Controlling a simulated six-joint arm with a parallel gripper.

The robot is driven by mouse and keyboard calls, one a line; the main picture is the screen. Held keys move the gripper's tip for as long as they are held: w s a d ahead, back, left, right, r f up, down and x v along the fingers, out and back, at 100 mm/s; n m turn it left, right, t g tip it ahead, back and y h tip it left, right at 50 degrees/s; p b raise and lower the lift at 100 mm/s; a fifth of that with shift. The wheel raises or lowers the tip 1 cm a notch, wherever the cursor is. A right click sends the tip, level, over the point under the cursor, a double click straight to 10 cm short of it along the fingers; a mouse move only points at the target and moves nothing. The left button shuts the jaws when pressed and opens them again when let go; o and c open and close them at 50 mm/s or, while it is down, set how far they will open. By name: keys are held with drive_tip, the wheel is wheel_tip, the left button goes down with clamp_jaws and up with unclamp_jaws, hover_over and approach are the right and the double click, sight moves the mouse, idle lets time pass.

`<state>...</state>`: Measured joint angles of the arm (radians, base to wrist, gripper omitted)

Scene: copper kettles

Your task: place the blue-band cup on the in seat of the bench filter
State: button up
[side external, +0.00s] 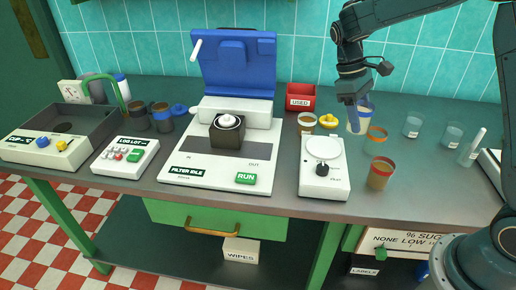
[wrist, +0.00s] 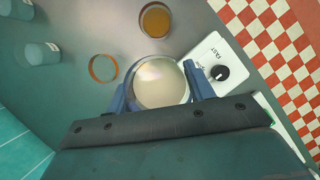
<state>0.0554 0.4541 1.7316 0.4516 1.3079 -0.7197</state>
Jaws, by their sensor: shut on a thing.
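The blue-band cup (side external: 367,108) is between the fingers of my gripper (side external: 355,112), right of the white stirrer. In the wrist view my gripper (wrist: 163,90) is shut on the cup (wrist: 161,84) from both sides; it holds a pale cloudy liquid and looks upright. Whether its base touches the bench is unclear. The bench filter (side external: 215,172) stands left of centre with its blue lid (side external: 238,75) raised. Its display reads FILTER IDLE. A dark block with a white round top (side external: 227,135) sits between its in and out sides. The in seat looks empty.
A white stirrer with a black knob (side external: 323,180), a brown-filled cup (side external: 306,122) and a yellow-topped item (side external: 330,122) lie between cup and filter. Orange-band cups (side external: 380,172) stand close by. A red USED bin (side external: 301,97) is behind. Clear beakers (side external: 412,127) stand right.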

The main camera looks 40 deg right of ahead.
drive_tip(key=w+a+f+m, duration=0.1)
drive_tip(key=a, duration=0.1)
drive_tip(key=w+a+f+m, duration=0.1)
drive_tip(key=w+a, duration=0.1)
drive_tip(key=w+a+f+y, duration=0.1)
drive_tip(key=a+f, duration=0.1)
drive_tip(key=a, duration=0.1)
drive_tip(key=shift+w+f+m, duration=0.1)
drive_tip(key=shift+w+m, duration=0.25)
drive_tip(key=shift+m, duration=0.05)
drive_tip(key=s+d+r+m+y, duration=0.1)
drive_tip(key=s+d+r+m, duration=0.2)
drive_tip(key=s+d, duration=0.3)
drive_tip(key=s+d+r+m+y, duration=0.1)
drive_tip(key=s+d+r+m, duration=0.2)
drive_tip(key=s+d, duration=0.3)
drive_tip(key=s+d+r+m+t+y, duration=0.1)
drive_tip(key=s+d+r+m, duration=0.2)
drive_tip(key=d, duration=0.8)
drive_tip(key=s+r, duration=0.2)
drive_tip(key=s, duration=0.2)
drive_tip(key=shift+d, duration=0.15)
drive_tip(key=shift+s, duration=0.1)
wheel_tip(320, 180, down, 20)
drive_tip(key=shift+r, duration=0.1)
